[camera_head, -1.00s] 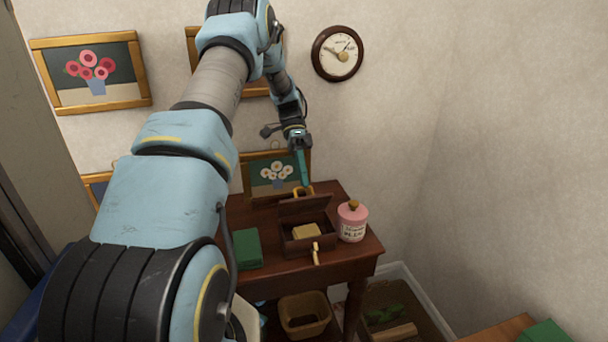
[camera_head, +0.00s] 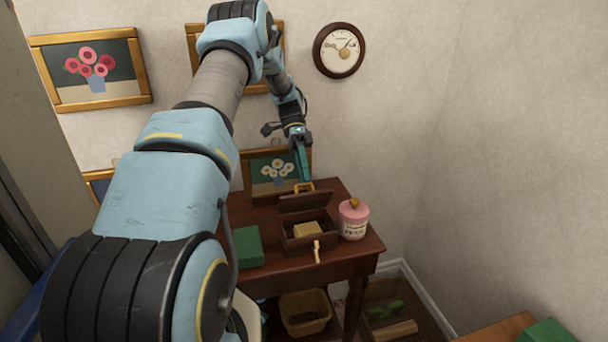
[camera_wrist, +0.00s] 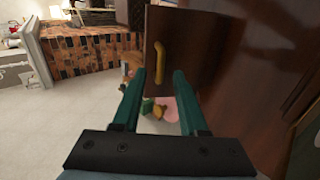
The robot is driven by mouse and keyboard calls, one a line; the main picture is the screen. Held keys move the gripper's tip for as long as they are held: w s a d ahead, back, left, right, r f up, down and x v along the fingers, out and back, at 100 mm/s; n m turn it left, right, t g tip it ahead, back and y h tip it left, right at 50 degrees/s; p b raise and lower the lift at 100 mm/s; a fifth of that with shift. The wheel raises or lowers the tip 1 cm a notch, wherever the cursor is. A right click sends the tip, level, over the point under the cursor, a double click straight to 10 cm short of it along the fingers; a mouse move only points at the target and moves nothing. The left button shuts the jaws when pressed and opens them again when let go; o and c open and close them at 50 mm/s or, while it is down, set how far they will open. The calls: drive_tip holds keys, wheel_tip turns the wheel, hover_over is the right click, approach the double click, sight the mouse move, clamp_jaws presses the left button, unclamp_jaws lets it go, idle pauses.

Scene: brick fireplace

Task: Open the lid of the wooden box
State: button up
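The dark wooden box (camera_head: 322,243) sits on the table with its lid (camera_head: 305,203) raised at its back edge. A yellow block (camera_head: 308,230) lies inside. The lid's yellow handle (camera_head: 304,187) is at the top of the raised lid; it also shows on the brown lid panel in the wrist view (camera_wrist: 160,62). My gripper (camera_head: 305,178) is above and behind the lid, close to the handle. In the wrist view my gripper's two teal fingers (camera_wrist: 159,80) are apart, with nothing held between them. Contact with the handle cannot be told.
A pink jar (camera_head: 353,221) stands right of the box on the brown table (camera_head: 360,262). A green book-like block (camera_head: 247,247) lies left of it. A flower picture (camera_head: 273,170) stands behind. A yellow handle-like piece (camera_head: 317,251) projects at the box's front.

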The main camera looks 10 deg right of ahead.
drive_tip(key=shift+r, duration=0.1)
wheel_tip(320, 180, up, 10)
drive_tip(key=b, duration=0.3)
idle(0.3)
